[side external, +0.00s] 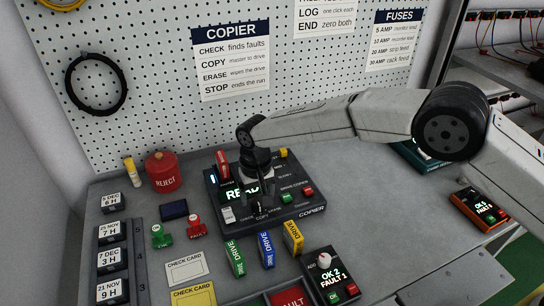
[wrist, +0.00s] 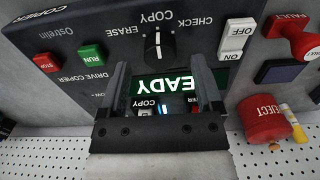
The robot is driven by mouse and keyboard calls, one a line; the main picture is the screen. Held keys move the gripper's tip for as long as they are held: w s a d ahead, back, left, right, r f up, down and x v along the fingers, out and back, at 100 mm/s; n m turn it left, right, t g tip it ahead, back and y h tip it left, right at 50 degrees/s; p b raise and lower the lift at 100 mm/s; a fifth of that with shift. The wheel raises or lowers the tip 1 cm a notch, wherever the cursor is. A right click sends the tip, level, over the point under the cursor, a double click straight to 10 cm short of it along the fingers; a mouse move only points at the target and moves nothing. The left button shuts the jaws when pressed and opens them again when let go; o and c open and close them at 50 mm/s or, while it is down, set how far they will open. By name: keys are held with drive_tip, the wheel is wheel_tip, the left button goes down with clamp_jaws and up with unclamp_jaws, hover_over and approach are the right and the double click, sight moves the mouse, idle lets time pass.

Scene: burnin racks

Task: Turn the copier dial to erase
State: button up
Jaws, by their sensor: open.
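The drive copier (side external: 300,217) is a dark box with a lit green screen; the part I can read in the wrist view (wrist: 168,84) says "EADY". Its black dial (wrist: 158,47) has a white mark that points toward COPY, with CHECK and ERASE printed on either side. My gripper (wrist: 161,68) is open and empty, its two fingers apart over the screen and just short of the dial in the picture. In the side view my gripper (side external: 258,192) is above the copier and hides the dial; contact cannot be told.
The green RUN button (wrist: 92,55), red STOP button (wrist: 45,62) and white OFF/ON switch (wrist: 236,38) flank the dial. A red drive (side external: 222,164) stands up at the copier's back left. A red reject can (side external: 162,171) and stamps stand left; several drives lie in front.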

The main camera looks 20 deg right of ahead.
drive_tip(key=shift+f, duration=1)
clamp_jaws()
drive_tip(key=shift+n, duration=0.3)
drive_tip(key=n, duration=0.4)
drive_tip(key=shift+n, duration=2.2)
